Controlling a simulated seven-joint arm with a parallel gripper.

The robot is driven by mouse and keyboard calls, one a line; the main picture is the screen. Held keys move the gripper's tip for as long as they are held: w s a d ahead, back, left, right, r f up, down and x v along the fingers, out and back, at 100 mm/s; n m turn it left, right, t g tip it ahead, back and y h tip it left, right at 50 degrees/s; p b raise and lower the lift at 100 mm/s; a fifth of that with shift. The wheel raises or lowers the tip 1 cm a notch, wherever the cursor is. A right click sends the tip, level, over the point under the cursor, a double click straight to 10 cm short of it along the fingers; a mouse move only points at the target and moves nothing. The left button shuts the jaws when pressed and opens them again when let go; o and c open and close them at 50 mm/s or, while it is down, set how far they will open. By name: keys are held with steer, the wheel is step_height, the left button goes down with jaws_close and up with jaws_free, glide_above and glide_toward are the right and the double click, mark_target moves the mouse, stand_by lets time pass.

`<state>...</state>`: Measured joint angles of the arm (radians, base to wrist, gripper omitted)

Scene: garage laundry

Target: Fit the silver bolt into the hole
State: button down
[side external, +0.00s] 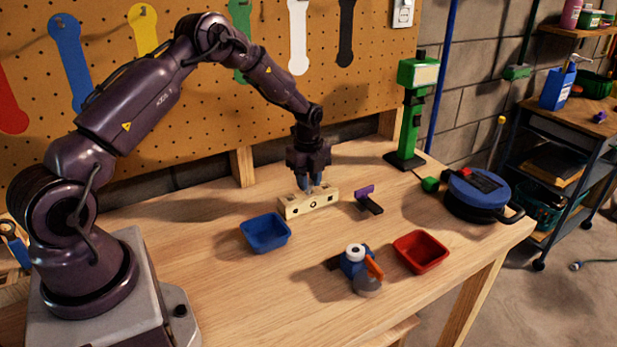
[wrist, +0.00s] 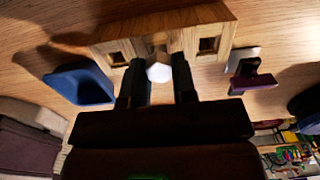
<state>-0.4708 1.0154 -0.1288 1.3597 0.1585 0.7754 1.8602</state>
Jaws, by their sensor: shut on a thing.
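The silver bolt (wrist: 158,69), with a pale hexagonal head, shows between the two fingers of my gripper (wrist: 160,80) in the wrist view. My gripper is shut on it. The pale wooden block (wrist: 183,43) lies just beyond the bolt, with a square opening near each end. Its middle part is partly hidden by the bolt, so I cannot tell whether the bolt is in a hole. In the side view my gripper (side external: 314,186) points down at the middle of the block (side external: 291,209), close above it or touching. The bolt cannot be made out there.
A blue bin (side external: 265,232) stands left of the block and a red bin (side external: 421,252) at the front right. A purple-and-black item (side external: 368,199) sits close right of the block. A blue-and-orange device (side external: 357,264) stands in front. The green stand (side external: 410,120) is behind.

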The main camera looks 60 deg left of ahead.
steer(key=shift+f, duration=0.55)
steer(key=c, duration=0.8)
jaws_free()
steer(key=shift+c, duration=0.2)
step_height(320, 180, up, 13)
